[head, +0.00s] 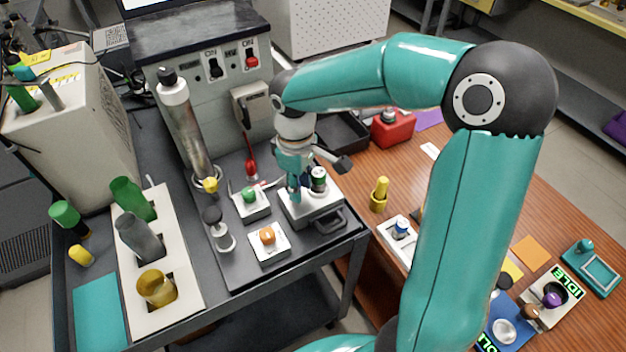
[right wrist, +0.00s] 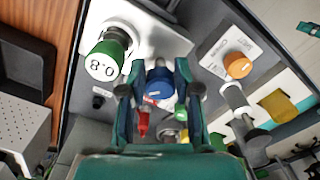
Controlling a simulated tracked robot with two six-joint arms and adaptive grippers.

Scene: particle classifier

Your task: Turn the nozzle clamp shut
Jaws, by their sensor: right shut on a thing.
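My right gripper (head: 294,188) points down at the pale clamp stand (head: 312,208) on the dark bench. It is shut on a blue knob (right wrist: 158,83), which I take to be the nozzle clamp's; the knob shows between the two fingers in the right wrist view. The green nozzle marked 0.8 (right wrist: 108,60) sits upright in the stand right beside the gripper, and also shows in the head view (head: 318,179). In the head view the fingers mostly hide the knob, and I cannot tell how far it is turned. My left gripper is not in view.
An orange knob (head: 267,236) and a green knob (head: 249,194) stand on small plates near the clamp. A metal cylinder (head: 183,120), a black-topped post (head: 218,228) and a panel with switches (head: 215,69) are close by. A tube rack (head: 188,300) is at left.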

